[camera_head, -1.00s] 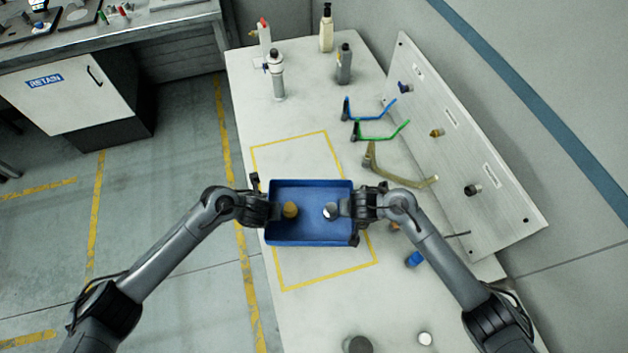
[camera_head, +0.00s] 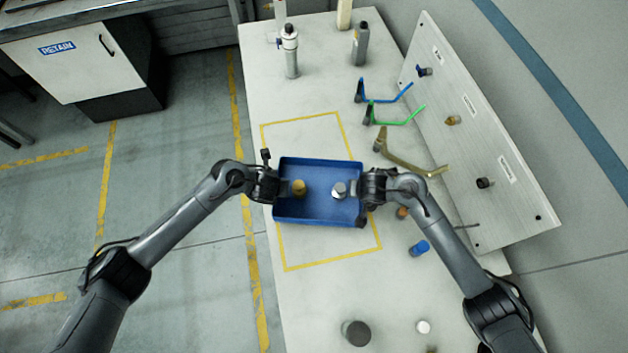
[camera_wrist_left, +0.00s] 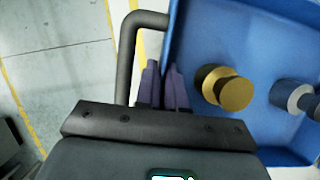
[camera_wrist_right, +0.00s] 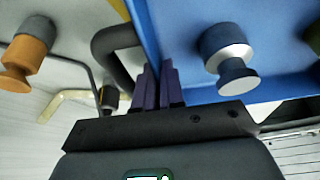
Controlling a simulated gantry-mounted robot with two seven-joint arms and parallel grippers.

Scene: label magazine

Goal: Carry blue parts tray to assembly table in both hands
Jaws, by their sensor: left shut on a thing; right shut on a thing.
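The blue parts tray (camera_head: 318,216) is between my two grippers, over the yellow outline on the white table. I cannot tell whether it touches the table. A brass knob-shaped part (camera_head: 299,188) and a silver one (camera_head: 339,190) are in it. My left gripper (camera_head: 277,187) is shut on the tray's left side; the left wrist view shows its purple fingers (camera_wrist_left: 164,88) beside a dark bent handle (camera_wrist_left: 128,60). My right gripper (camera_head: 359,188) is shut on the right side, its fingers (camera_wrist_right: 158,88) beside another dark handle (camera_wrist_right: 105,45). The gripped spots are partly hidden.
The white table (camera_head: 320,310) carries a dispenser (camera_head: 290,52), a grey bottle (camera_head: 360,45), a blue cap (camera_head: 419,248) and a dark round part (camera_head: 356,333). Open floor (camera_head: 180,190) lies left, with a RETAIN cabinet (camera_head: 75,62).

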